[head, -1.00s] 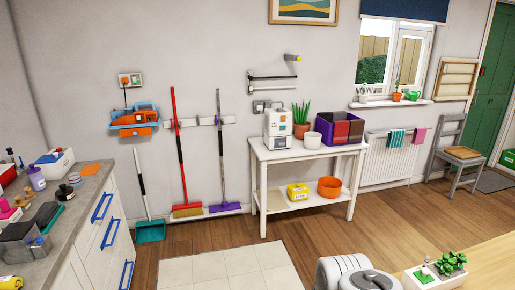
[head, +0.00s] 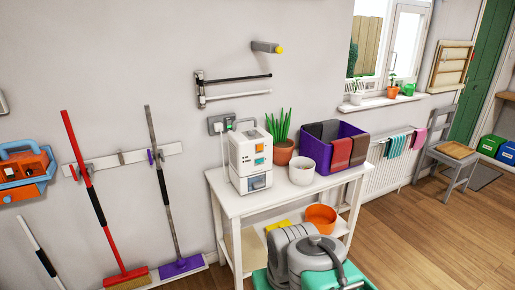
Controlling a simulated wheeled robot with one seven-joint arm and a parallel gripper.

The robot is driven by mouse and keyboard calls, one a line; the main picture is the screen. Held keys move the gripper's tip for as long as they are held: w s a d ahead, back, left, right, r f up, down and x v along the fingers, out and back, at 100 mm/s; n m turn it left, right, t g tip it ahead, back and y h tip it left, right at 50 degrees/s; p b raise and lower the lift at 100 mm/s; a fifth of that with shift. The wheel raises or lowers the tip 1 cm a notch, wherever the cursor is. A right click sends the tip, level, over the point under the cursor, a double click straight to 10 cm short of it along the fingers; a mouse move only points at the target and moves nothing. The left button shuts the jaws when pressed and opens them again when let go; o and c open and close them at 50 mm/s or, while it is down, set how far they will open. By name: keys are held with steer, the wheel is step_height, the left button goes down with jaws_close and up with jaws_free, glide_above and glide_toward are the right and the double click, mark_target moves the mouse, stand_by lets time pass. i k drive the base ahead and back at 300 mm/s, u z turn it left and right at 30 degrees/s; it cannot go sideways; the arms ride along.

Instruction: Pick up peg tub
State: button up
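A white round tub (head: 302,170) stands on top of the white table (head: 228,208), between a potted plant and a purple crate. An orange round tub (head: 321,216) sits on the lower shelf. I see no pegs in either, so I cannot tell which is the peg tub. Grey rounded parts of my own arm at the bottom cover part of the lower shelf. My gripper's fingers do not show.
A white appliance (head: 250,160), a potted plant (head: 283,147) and a purple crate (head: 320,167) with cloths share the tabletop. A yellow box (head: 278,226) is partly hidden on the shelf. Wooden floor (head: 430,235) is clear at right.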

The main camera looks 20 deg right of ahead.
mark_target(298, 176)
steer(key=i, duration=1.05)
steer(key=u, duration=3.85)
steer(key=k, duration=2.7)
steer(key=z, duration=1.5)
